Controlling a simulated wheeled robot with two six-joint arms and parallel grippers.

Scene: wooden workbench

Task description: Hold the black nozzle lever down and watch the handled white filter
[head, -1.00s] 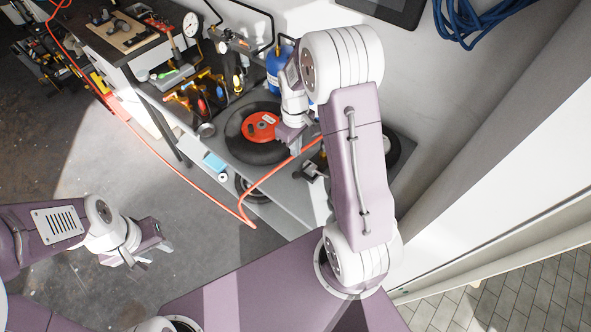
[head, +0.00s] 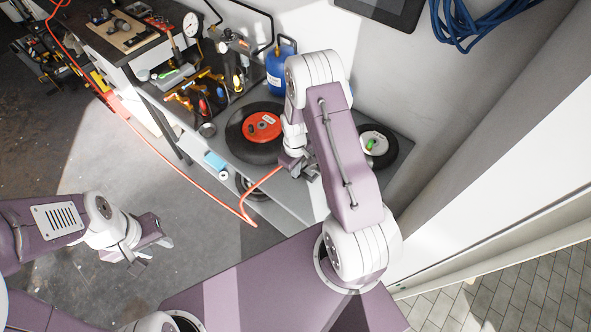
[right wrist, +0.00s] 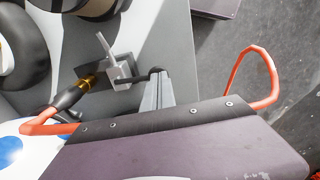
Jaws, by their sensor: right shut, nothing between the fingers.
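My right gripper (head: 297,168) is low over the grey bench shelf, just in front of the black wheel with the red hub. In the right wrist view its fingers (right wrist: 157,92) are shut, with a small black part at their tips; I cannot tell whether they touch it. Beside them is a grey metal nozzle block (right wrist: 121,70) with a thin upright piece, joined to a black and gold fitting (right wrist: 72,94) on an orange hose. I cannot pick out the black lever for sure. I cannot identify the handled white filter. My left gripper (head: 150,256) is open and empty above the floor.
The red-hub wheel (head: 242,142) and a white-hub wheel (head: 391,147) with a green piece on it lie on the shelf. A blue canister (head: 279,68) stands behind. The orange hose (head: 246,200) hangs over the shelf's front edge. Tools stand at the left.

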